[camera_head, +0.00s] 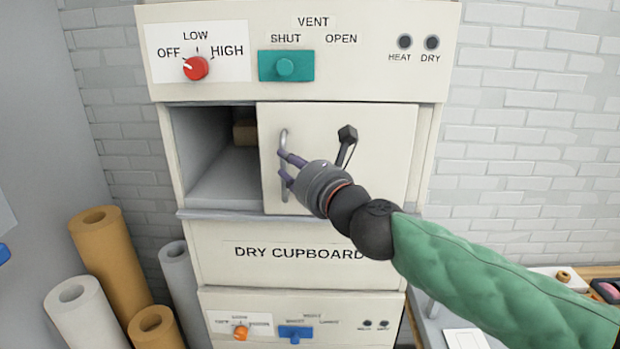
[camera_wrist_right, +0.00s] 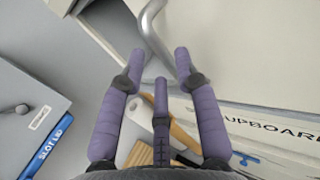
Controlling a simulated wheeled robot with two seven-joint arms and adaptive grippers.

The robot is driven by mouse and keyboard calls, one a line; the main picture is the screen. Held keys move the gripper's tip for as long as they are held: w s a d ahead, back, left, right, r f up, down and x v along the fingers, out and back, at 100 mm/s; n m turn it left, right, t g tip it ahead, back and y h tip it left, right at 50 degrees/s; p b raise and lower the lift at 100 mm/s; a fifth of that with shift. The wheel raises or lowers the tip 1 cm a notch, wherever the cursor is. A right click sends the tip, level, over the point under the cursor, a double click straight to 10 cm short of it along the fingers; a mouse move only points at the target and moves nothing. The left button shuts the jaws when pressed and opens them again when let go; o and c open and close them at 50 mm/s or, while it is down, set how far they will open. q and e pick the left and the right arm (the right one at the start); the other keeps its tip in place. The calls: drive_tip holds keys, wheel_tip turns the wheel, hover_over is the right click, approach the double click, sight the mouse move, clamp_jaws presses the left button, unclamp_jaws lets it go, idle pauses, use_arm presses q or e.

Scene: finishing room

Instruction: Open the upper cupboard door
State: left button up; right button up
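The upper cupboard door (camera_head: 385,165) is cream, with a vertical metal bar handle (camera_head: 284,138) near its left edge and a black lever to the handle's right. The door stands partly open; the left part of the compartment (camera_head: 225,185) is uncovered. My right gripper (camera_head: 288,168) is at the handle. In the right wrist view its purple fingers (camera_wrist_right: 160,58) are apart, with the handle (camera_wrist_right: 150,30) passing between the tips, close to the right one. Firm contact cannot be told. My left gripper is not in view.
A brown block (camera_head: 245,132) lies inside the compartment. Above is a panel with a red knob (camera_head: 196,68) and a teal vent slider (camera_head: 286,66). Brown and grey rolls (camera_head: 108,262) stand at the lower left. A bench with small items (camera_head: 565,275) is at the lower right.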

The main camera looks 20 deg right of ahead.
drive_tip(key=v, duration=0.7)
drive_tip(key=shift+s, duration=0.35)
drive_tip(key=shift+d, duration=0.1)
